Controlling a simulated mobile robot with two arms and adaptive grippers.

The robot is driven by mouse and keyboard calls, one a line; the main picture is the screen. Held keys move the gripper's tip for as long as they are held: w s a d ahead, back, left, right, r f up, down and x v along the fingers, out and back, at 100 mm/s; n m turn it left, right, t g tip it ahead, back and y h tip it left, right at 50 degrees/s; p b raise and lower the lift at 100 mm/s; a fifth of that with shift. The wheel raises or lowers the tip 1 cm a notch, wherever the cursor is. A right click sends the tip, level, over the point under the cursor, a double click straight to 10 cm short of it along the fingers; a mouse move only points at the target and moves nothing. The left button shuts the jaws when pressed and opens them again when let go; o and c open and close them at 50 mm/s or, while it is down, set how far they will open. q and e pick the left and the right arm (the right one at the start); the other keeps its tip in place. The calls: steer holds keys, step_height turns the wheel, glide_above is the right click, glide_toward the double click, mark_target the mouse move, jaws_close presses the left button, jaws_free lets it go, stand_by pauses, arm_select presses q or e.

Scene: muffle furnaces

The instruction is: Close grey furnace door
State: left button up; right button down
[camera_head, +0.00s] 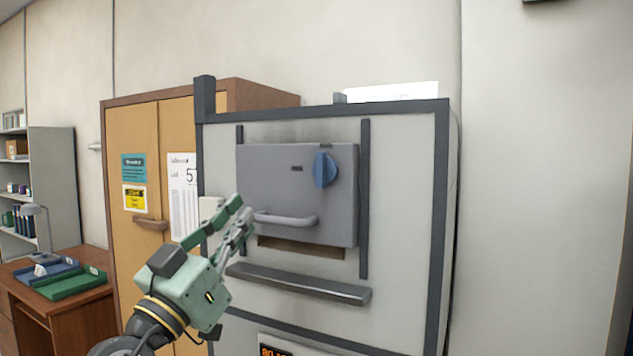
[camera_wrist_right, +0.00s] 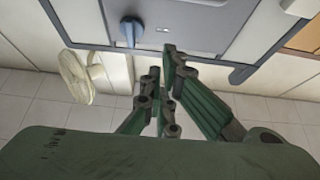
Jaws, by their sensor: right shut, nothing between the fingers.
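The grey furnace door (camera_head: 275,180) is on the front of the furnace (camera_head: 405,210), between two dark vertical rails. It has a blue knob (camera_head: 325,170) and a horizontal bar handle (camera_head: 285,220). A narrow brownish opening (camera_head: 300,247) shows under its lower edge, above the grey ledge (camera_head: 298,284). My right gripper (camera_head: 242,210) is shut and empty, with its fingertips at the left end of the handle; contact cannot be told. In the right wrist view the fingers (camera_wrist_right: 165,72) point toward the furnace front, and the blue knob shows (camera_wrist_right: 131,31). My left gripper is out of view.
A wooden cabinet (camera_head: 140,190) with posted sheets stands left of the furnace. A desk (camera_head: 90,305) with a blue tray (camera_head: 48,270) and green tray (camera_head: 72,284) is at far left. Plain wall lies to the right.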

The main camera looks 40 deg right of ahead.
steer(key=w+p+x, duration=0.1)
steer(key=p+x, duration=0.6)
steer(key=x, duration=0.3)
steer(key=f, duration=0.2)
steer(key=f+p, duration=0.1)
steer(key=f, duration=0.1)
steer(key=shift+d+f, duration=0.2)
steer(key=shift+d, duration=0.05)
step_height(320, 180, down, 8)
steer(key=b, duration=1.2)
steer(key=shift+r, duration=0.1)
